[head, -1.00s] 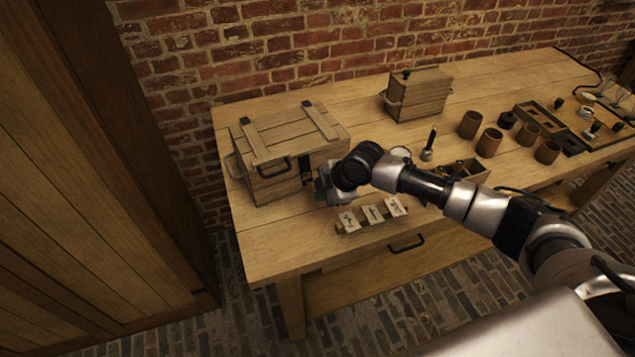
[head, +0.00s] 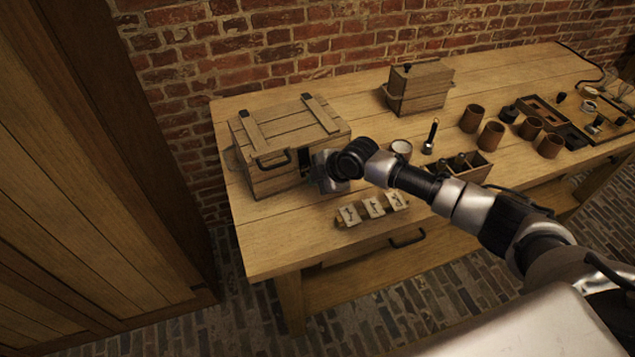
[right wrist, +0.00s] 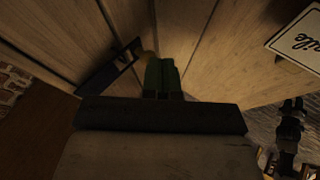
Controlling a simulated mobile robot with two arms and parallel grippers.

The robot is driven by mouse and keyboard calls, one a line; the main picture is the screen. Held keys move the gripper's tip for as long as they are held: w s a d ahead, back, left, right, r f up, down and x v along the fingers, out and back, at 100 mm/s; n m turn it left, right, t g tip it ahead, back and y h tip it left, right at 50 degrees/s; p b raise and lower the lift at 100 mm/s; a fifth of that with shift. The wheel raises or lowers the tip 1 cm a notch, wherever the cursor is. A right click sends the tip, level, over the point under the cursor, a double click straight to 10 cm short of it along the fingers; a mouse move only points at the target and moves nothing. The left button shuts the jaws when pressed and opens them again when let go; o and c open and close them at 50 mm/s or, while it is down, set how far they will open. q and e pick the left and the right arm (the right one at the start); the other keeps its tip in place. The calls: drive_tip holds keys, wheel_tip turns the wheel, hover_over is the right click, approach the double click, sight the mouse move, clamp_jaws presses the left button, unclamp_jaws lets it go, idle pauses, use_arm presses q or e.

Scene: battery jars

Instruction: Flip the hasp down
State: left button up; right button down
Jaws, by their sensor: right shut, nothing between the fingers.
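A wooden chest (head: 290,140) with two straps across its lid stands shut at the table's left end. A dark metal piece, which looks like the hasp (head: 305,157), shows on the chest's front face, partly hidden by my right gripper. My right gripper (head: 322,178) is right at that face, beside the dark piece. In the right wrist view its green fingertips (right wrist: 162,75) are together and empty. My left gripper is out of view.
A rack with several white cards (head: 373,206) stands in front of the chest; one card (right wrist: 297,38) shows in the right wrist view. A smaller wooden box (head: 418,88), several brown cups (head: 490,138) and a divided tray (head: 470,168) stand to the right. The table's front left is bare.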

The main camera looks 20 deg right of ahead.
drive_tip(key=shift+w+f+t+b, duration=0.2)
drive_tip(key=shift+f+t+b, duration=0.15)
drive_tip(key=shift+f, duration=0.2)
drive_tip(key=shift+w+b, duration=0.3)
drive_tip(key=shift+w, duration=0.05)
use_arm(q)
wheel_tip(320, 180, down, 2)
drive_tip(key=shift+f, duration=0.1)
use_arm(e)
drive_tip(key=shift+r, duration=0.1)
